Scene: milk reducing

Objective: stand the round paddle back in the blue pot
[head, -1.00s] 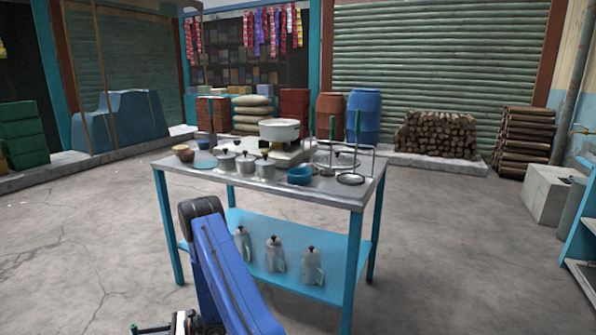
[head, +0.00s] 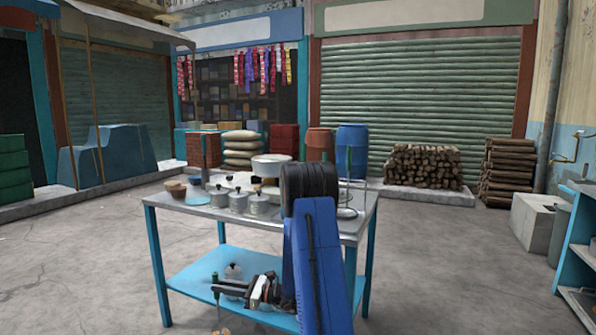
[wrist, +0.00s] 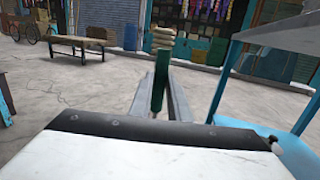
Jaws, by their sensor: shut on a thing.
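My gripper (head: 228,287) is low at the front of the table in the head view, left of my blue arm. It is shut on a green handle (wrist: 160,80), which stands upright between the jaws in the wrist view. I take this to be the round paddle; its green end (head: 215,281) shows in the head view.
The metal table (head: 165,200) has a blue lower shelf (head: 195,275), close behind my gripper. Lidded pots (head: 258,203) and a white pan (head: 270,166) stand on top. A wire stand (head: 364,165) is at the right end. Floor left of the table is clear.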

